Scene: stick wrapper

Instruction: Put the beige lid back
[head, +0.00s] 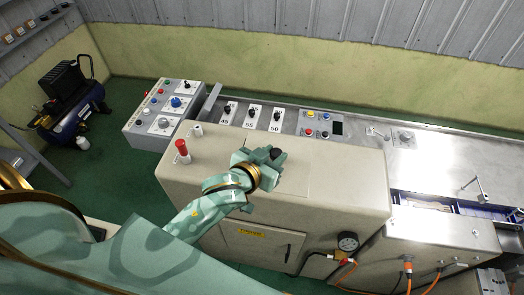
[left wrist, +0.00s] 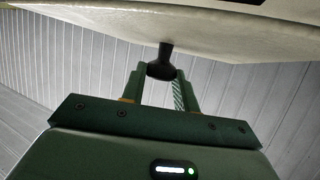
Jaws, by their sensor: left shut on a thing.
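The beige lid (head: 293,180) is a flat panel at the top of the beige machine housing, with a thin edge line on its right. A black knob (head: 277,153) shows at my left gripper (head: 268,157). In the left wrist view, the knob (left wrist: 160,63) stands out from a broad beige surface (left wrist: 215,35), and the fingers of my left gripper (left wrist: 160,80) are shut on it. My gripper and arm hide part of the lid, and I cannot tell whether it sits flush or is raised. My right gripper is not in view.
A red-topped post (head: 182,150) stands on the housing (head: 350,185), left of my gripper. Behind it are black knobs on white plates (head: 252,116) and a grey control box (head: 165,112). A pressure gauge (head: 347,241) and orange hoses are at the front.

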